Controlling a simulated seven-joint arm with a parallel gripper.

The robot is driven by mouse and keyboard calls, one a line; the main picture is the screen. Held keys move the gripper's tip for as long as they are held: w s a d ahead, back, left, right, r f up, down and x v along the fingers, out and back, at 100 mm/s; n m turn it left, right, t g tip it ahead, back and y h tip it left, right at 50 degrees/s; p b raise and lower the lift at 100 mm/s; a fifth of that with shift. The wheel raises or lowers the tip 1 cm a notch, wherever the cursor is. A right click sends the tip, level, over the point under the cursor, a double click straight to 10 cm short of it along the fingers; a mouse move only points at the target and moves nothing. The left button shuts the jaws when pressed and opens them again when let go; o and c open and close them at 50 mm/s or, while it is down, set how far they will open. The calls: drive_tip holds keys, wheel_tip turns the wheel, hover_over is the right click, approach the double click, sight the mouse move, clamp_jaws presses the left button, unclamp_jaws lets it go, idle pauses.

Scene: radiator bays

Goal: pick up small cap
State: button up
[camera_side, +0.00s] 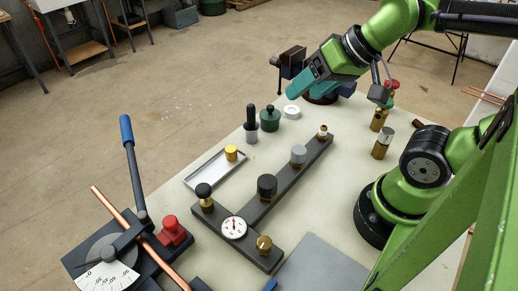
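I cannot tell for sure which piece is the small cap. A small yellow cap-like piece (231,152) sits in the shallow pale tray (203,179) left of the middle of the table. On the dark T-shaped manifold (283,186) are a black cap (267,183), a grey cap (298,152) and a small brass fitting with a pale top (323,131). My gripper (296,92) is above the far side of the table, tilted down to the left, well away from the tray and manifold. Its teal fingers show nothing clearly held, and their gap is hidden.
A pipe bender (130,240) with copper pipe and upright blue-handled lever fills the front left. A vise (291,60) stands at the far edge. A dark green pot (270,119), a black-handled tool (251,122), a white ring (292,111) and brass valves (381,148) stand around the manifold.

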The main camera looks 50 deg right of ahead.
drive_tip(key=w+a+f+n+g, duration=0.2)
drive_tip(key=w+a+f, duration=0.1)
drive_tip(key=g+h, duration=0.2)
drive_tip(key=h, duration=0.1)
approach(231, 149)
drive_tip(key=x, duration=0.3)
drive_tip(key=shift+d+r, duration=0.1)
drive_tip(key=shift+d, duration=0.2)
drive_tip(key=shift+a+x, duration=0.1)
drive_tip(key=shift+x, duration=1.35)
drive_tip(key=shift+a+x, duration=0.15)
drive_tip(key=shift+x, duration=1.25)
drive_tip(key=shift+w, duration=0.1)
drive_tip(key=c, duration=1.1)
